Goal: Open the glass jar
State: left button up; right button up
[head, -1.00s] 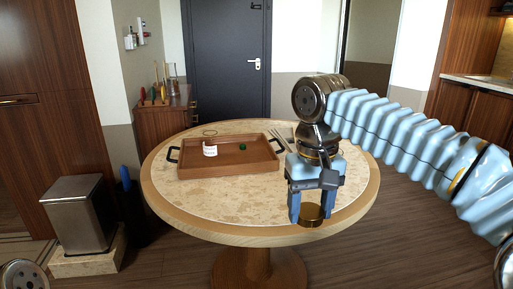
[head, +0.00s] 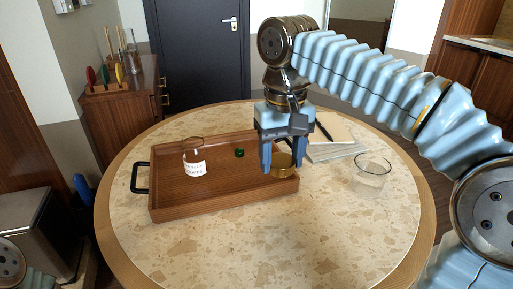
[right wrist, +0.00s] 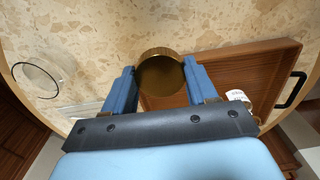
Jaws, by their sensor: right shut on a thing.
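The glass jar (head: 194,158) stands upright on the left part of the brown wooden tray (head: 215,197). It is clear with a white printed label, and its top shows no lid. My right gripper (head: 281,160) is shut on a round brass-coloured lid (head: 283,170), held at the tray's right end, to the right of the jar. In the right wrist view the lid (right wrist: 160,73) sits between the two blue fingers. I cannot tell whether the lid touches the tray. My left gripper is not in view.
A small green object (head: 239,153) lies in the tray. A clear glass vessel (head: 371,177) stands on the round table (head: 270,245) at the right. A notepad with a pen (head: 330,130) lies behind the gripper. The table's front is clear.

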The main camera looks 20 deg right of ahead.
jog(key=w+d+f, duration=0.3)
jog(key=d+f, duration=0.1)
jog(key=d, duration=0.5)
send_over(317, 187)
jog(key=f, duration=0.4)
jog(key=shift+a+f, duration=0.35)
jog(key=shift+a, duration=0.05)
jog(key=f, duration=0.1)
jog(key=d+f, duration=0.1)
jog(key=f, duration=0.1)
jog(key=shift+f, duration=0.65)
jog(key=shift+f, duration=0.15)
jog(key=o, duration=0.9)
